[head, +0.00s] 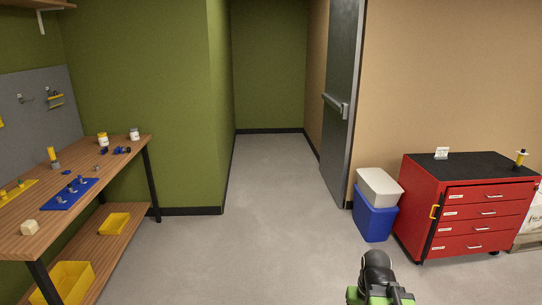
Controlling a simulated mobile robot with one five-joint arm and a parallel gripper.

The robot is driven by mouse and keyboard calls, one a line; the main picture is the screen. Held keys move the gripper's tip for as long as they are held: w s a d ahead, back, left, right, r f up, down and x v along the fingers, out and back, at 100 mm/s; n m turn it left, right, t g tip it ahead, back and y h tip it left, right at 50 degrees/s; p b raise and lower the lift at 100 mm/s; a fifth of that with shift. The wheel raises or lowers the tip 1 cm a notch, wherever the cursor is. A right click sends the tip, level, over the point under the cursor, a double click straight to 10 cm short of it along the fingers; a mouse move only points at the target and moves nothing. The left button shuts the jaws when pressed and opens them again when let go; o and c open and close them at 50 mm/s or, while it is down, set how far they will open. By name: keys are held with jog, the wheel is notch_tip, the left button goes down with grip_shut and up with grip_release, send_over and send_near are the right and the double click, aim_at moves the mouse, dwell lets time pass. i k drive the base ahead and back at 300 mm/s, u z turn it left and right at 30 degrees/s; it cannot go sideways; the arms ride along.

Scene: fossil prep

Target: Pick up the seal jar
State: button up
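Two small white jars stand upright near the far end of the wooden workbench (118,160) at the left. One jar (102,139) has a yellow band, and the other jar (135,134) stands to its right with a darker label. The labels are too small to read, so I cannot tell which is the seal jar. Part of my green and black arm shows at the bottom, right of centre, far from both jars. I make out no gripper fingers there.
The bench also holds a blue plate (70,194) with pegs and a pale block (30,227). A red drawer cabinet (470,215) and a blue bin with white lid (376,222) stand right. A grey door (342,95) stands open. The middle floor is clear.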

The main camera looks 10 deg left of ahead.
aim_at(134, 137)
jog(key=u, duration=0.05)
jog(key=i, duration=2.2)
jog(key=u, duration=0.35)
jog(key=i, duration=2.1)
jog(key=u, duration=1.15)
jog(key=i, duration=1.5)
jog(key=u, duration=1.5)
jog(key=i, duration=0.8)
jog(key=u, duration=0.35)
jog(key=k, duration=0.7)
jog(key=u, duration=0.2)
jog(key=i, duration=0.7)
jog(key=z, duration=0.15)
